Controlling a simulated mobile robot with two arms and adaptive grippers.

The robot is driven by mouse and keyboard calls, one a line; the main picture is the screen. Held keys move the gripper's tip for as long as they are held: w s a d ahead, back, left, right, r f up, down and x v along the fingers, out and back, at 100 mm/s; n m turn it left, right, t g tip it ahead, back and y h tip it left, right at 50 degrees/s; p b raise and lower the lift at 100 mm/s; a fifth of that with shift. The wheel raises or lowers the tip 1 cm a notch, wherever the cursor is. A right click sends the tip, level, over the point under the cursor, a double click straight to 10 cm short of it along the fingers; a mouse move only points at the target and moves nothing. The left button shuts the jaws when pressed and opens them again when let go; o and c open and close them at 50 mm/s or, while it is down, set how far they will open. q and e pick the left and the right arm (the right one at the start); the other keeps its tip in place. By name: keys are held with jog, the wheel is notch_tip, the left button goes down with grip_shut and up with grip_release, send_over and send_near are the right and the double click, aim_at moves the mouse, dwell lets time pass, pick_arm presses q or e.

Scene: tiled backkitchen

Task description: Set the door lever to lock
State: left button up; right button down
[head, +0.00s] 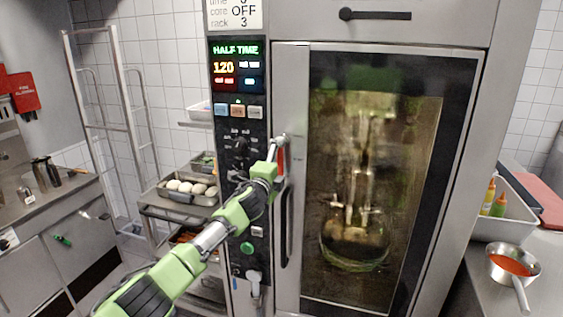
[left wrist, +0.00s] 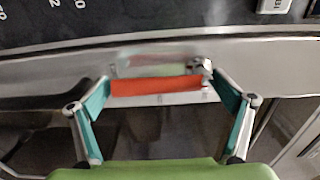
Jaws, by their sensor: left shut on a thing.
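The oven door (head: 292,90) is a tall steel frame with a dark glass pane, and it looks closed. The door lever (head: 281,161), a small red-orange bar, sits at the door's left edge, above the long dark door handle (head: 286,228). In the left wrist view the lever (left wrist: 155,86) lies crosswise between the fingers, with a metal pivot at its right end. My left gripper (head: 273,158) is shut on the lever; its fingers also show in the left wrist view (left wrist: 158,93). My right gripper is out of view.
A control panel (head: 240,185) with knobs and a lit display stands left of the door. A rack with an egg tray (head: 188,190) is farther left. A counter at right holds a saucepan (head: 513,263) and a white bin with bottles (head: 505,226).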

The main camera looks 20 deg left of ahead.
pick_arm(q)
jog(key=shift+a, duration=0.1)
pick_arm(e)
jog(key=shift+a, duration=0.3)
pick_arm(q)
jog(key=o, duration=1.3)
jog(key=shift+c, duration=0.2)
jog(key=s, duration=1.2)
jog(key=shift+a, duration=0.15)
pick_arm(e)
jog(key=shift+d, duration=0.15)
pick_arm(q)
jog(key=shift+f, duration=0.1)
